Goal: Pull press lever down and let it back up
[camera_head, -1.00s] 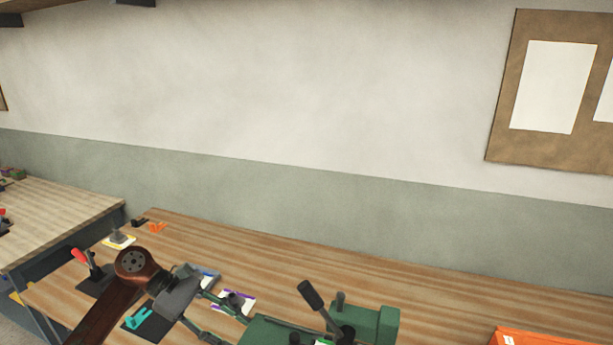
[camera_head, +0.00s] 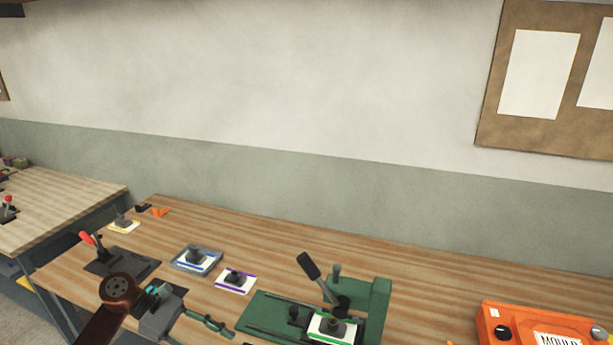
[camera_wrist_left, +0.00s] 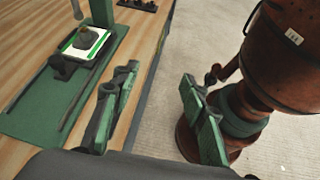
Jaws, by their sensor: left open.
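The green press (camera_head: 375,305) stands at the front middle of the bench. Its lever (camera_head: 308,265) has a black grip and is raised, tilted up and to the left. A white green-edged plate with a grey piece (camera_head: 333,325) lies on the press base, and this plate also shows in the left wrist view (camera_wrist_left: 86,42). My left gripper (camera_head: 215,328) is to the left of the press and apart from the lever. In the left wrist view its fingers (camera_wrist_left: 158,110) are spread with nothing between them. My right gripper is not in view.
A blue-edged tray (camera_head: 196,258) and a purple-edged plate (camera_head: 236,280) lie left of the press. A dark fixture with a red-handled lever (camera_head: 92,243) stands further left. An orange mould case (camera_head: 540,325) is at the right. Bench between press and case is clear.

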